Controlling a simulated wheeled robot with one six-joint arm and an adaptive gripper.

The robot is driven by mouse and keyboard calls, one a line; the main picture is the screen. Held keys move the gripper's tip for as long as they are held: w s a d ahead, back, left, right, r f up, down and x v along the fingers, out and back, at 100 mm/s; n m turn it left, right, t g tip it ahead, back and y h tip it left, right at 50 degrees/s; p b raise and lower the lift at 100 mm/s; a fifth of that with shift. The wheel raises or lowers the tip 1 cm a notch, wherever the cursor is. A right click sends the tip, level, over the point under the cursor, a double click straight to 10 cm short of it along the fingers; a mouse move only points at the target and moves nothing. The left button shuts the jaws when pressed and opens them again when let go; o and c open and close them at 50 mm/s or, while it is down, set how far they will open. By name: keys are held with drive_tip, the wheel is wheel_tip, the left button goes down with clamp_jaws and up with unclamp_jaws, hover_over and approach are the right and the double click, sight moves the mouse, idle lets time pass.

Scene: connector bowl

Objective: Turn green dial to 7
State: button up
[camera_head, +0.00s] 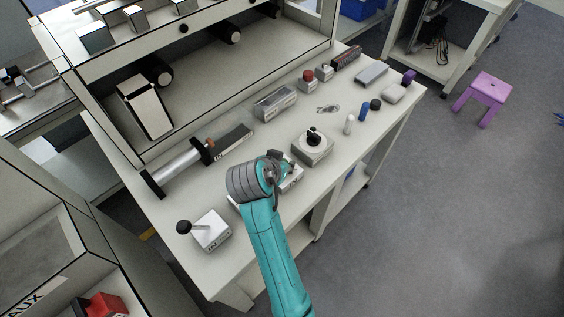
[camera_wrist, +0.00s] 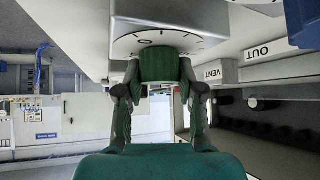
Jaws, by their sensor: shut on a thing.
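The green dial (camera_wrist: 158,66) shows in the wrist view, on the face of a pale box (camera_wrist: 180,12) with a curved scale of marks. My gripper (camera_wrist: 158,78) has one finger on each side of the dial and is shut on it. A 0-like mark is visible on the scale. The other figures and the dial's pointer are too unclear to read. In the head view my gripper (camera_head: 276,165) is over the bench, at the dial's pale box (camera_head: 293,178), and the dial itself is hidden behind my wrist.
The white bench (camera_head: 180,215) holds a box with a black knob (camera_head: 312,146) just right of my gripper and a lever box (camera_head: 210,230) to the left. A cylinder with a handle (camera_head: 180,168) lies behind. Several small parts stand along the right end.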

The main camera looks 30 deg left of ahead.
drive_tip(key=o, duration=1.1)
drive_tip(key=shift+o, duration=0.2)
drive_tip(key=v, duration=1.2)
